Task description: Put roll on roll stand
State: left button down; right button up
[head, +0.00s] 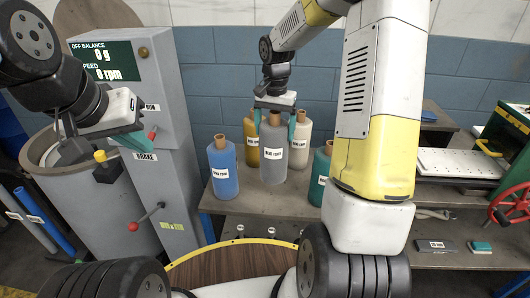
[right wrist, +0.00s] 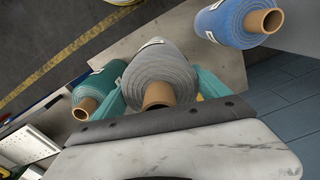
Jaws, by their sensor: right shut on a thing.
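The grey roll (head: 273,160) stands upright among other rolls on the table (head: 262,203); it appears to rest on the top. My right gripper (head: 275,118) is above it, teal fingers shut on its upper part, either side of the brown core. In the right wrist view the grey roll (right wrist: 160,68) sits between the fingers (right wrist: 160,92). My left gripper (head: 106,135) hangs at the left by the grey machine, its fingers apparently apart and empty. I cannot tell which thing is the roll stand.
A blue roll (head: 223,170) stands left of the grey one, yellow (head: 251,140) and white (head: 301,142) rolls behind, a teal roll (head: 319,176) to the right. A round wooden top (head: 228,264) is in front. A red handwheel (head: 513,205) is at far right.

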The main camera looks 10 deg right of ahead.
aim_at(274, 154)
notch_tip(274, 154, down, 10)
jog(key=shift+r, duration=0.15)
dwell(0.3)
jog(key=o, duration=1.9)
